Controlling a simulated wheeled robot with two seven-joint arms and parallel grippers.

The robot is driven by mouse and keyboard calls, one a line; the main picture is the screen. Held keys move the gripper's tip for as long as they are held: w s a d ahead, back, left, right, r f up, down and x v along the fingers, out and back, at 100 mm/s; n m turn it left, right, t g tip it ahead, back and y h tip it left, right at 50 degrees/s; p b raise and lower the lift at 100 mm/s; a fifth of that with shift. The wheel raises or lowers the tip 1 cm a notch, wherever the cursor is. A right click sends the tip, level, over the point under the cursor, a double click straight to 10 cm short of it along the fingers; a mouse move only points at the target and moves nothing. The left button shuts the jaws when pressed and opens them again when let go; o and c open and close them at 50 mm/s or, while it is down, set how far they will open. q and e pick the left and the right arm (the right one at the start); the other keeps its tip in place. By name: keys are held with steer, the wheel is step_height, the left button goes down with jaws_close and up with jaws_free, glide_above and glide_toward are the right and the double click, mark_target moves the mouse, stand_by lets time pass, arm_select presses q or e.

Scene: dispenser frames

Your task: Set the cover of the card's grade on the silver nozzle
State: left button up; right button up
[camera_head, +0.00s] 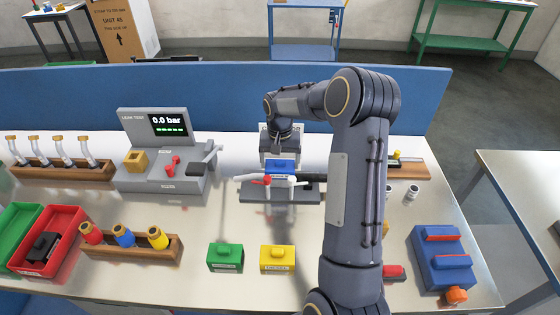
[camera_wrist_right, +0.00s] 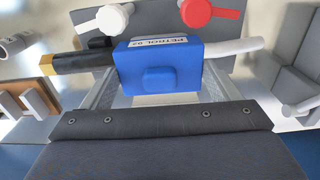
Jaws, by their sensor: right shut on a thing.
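A blue cover (camera_head: 281,166) labelled PETROL 92 is between the fingers of my right gripper (camera_head: 280,157). In the right wrist view the blue cover (camera_wrist_right: 160,66) is at the centre, with my right gripper (camera_wrist_right: 160,88) shut on it. A silver spout (camera_wrist_right: 237,46) sticks out on its right and a black hose part (camera_wrist_right: 88,62) with a brass end on its left. The cover hides the nozzle's middle; I cannot tell whether it is seated or just above. The nozzle stand (camera_head: 280,194) is below. My left gripper is not in view, and I see no readable card.
A green cover (camera_head: 226,257) and a yellow cover (camera_head: 277,259) lie at the front. A red cover (camera_head: 394,272) is partly behind my right arm. The leak tester (camera_head: 166,180) reads 0.0 bar. A wooden block (camera_head: 125,247) holds coloured nozzles. A blue partition (camera_head: 215,95) stands behind.

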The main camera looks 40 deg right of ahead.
mark_target(280, 165)
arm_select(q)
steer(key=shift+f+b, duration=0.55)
arm_select(e)
steer(key=shift+f, duration=0.55)
